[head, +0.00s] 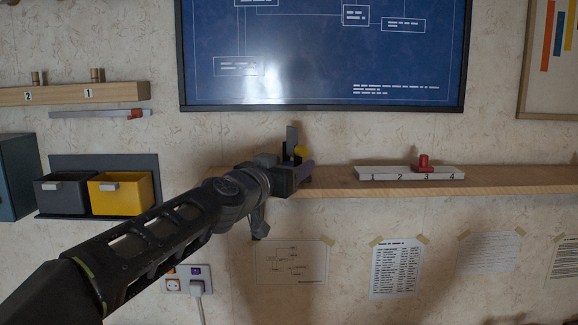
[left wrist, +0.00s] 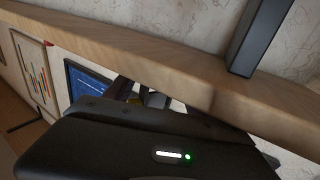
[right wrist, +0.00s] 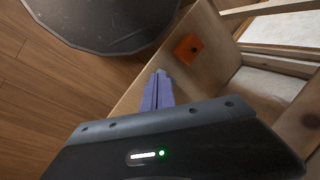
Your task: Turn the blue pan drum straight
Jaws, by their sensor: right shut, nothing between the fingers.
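I cannot make out a blue pan drum in any view. In the head view my left gripper (head: 303,172) is at the front of the wooden shelf (head: 500,180), and its wrist hides part of the shelf. A dark upright piece (head: 291,138) and a yellow round part (head: 300,151) show just behind it; whether it touches them I cannot tell. In the left wrist view the gripper's fingers are mostly hidden, so its opening is unclear. My right gripper (right wrist: 160,76) is shut and empty, its purple fingers together beside a pale wooden surface.
A grey numbered strip (head: 390,173) with a red knob (head: 424,163) lies on the shelf to the right. A black bin (head: 60,199) and a yellow bin (head: 121,198) hang at left. An orange block (right wrist: 188,47) shows near the right gripper.

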